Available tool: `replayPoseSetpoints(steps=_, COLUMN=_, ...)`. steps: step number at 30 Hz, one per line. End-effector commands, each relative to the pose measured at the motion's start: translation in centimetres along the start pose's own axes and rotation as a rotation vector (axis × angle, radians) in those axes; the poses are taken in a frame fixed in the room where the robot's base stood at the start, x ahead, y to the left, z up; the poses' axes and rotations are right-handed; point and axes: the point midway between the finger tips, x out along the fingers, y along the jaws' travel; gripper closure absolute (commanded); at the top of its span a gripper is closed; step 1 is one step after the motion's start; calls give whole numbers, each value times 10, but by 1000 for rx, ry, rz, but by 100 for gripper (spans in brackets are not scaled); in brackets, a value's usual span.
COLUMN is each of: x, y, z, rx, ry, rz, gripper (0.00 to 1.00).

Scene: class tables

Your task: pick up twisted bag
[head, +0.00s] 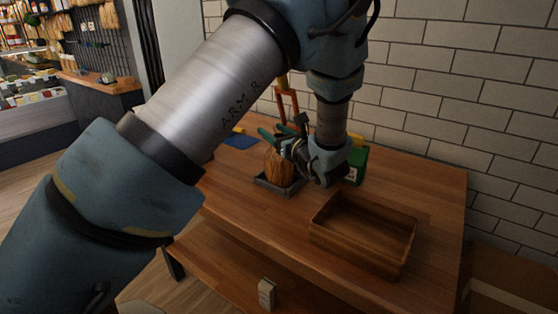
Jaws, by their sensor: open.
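A brown, ridged, upright thing (278,166), which looks like the twisted bag, stands in a small grey tray (267,184) on the wooden table. I cannot be sure that it is the bag. My gripper (279,143) is at the end of my arm, just above and to the right of it. The gripper points left, with its jaws open. Its dark fingers overlap the brown thing's upper part in the picture. I cannot tell whether they touch it. My wrist hides part of what lies behind.
An empty wooden tray (400,254) sits at the table's right front. A green box (357,166) stands behind my wrist. A blue flat thing (240,140) lies at the back left. A small pale box (267,293) is lower, at the front. A brick wall (470,75) bounds the table's back.

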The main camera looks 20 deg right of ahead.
Motion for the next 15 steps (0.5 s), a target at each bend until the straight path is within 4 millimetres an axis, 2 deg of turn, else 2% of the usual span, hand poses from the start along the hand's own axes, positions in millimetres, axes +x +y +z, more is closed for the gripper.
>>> replayPoseSetpoints(steps=8, x=3, y=0, z=0, rx=-1, ry=0, rz=-1, gripper=41)
replayPoseSetpoints(steps=15, x=2, y=0, z=0, rx=-1, ry=0, rz=0, gripper=68)
